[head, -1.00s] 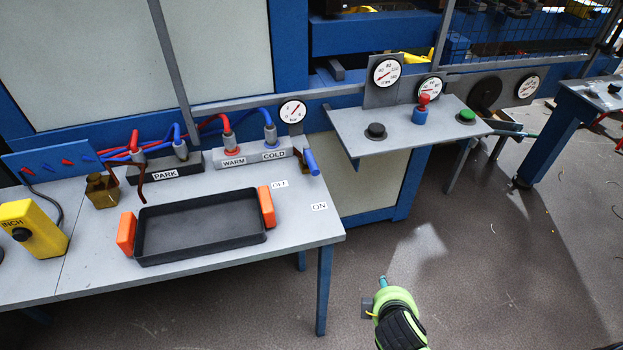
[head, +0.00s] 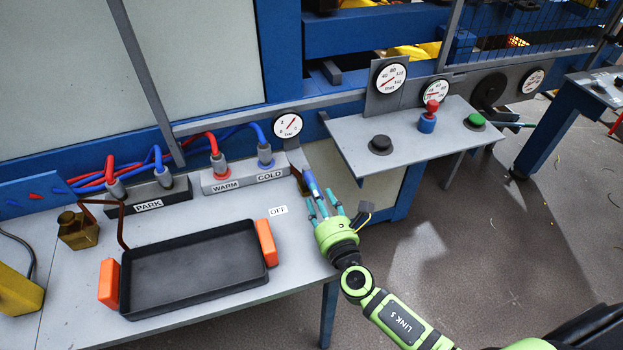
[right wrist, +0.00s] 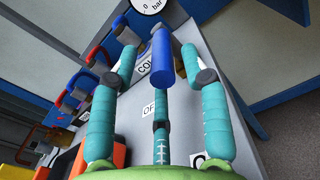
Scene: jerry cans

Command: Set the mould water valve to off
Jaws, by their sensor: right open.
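The valve's blue handle (head: 312,187) sticks out toward the front from the right end of the WARM/COLD block (head: 243,178). It points away from the OFF label (head: 278,210), toward the ON side. My right gripper (head: 322,204) is at the handle with its teal fingers spread. In the right wrist view the handle (right wrist: 162,62) lies between the open fingers; I cannot tell whether they touch it. The OFF label also shows there (right wrist: 148,109). The ON label is hidden by my gripper in the head view. My left gripper is not in view.
A black tray (head: 190,263) with orange handles lies on the table left of my gripper. Red and blue hoses run to the block and to the PARK block (head: 148,196). A pressure gauge (head: 287,125) stands behind. A shelf with buttons (head: 405,142) is at the right.

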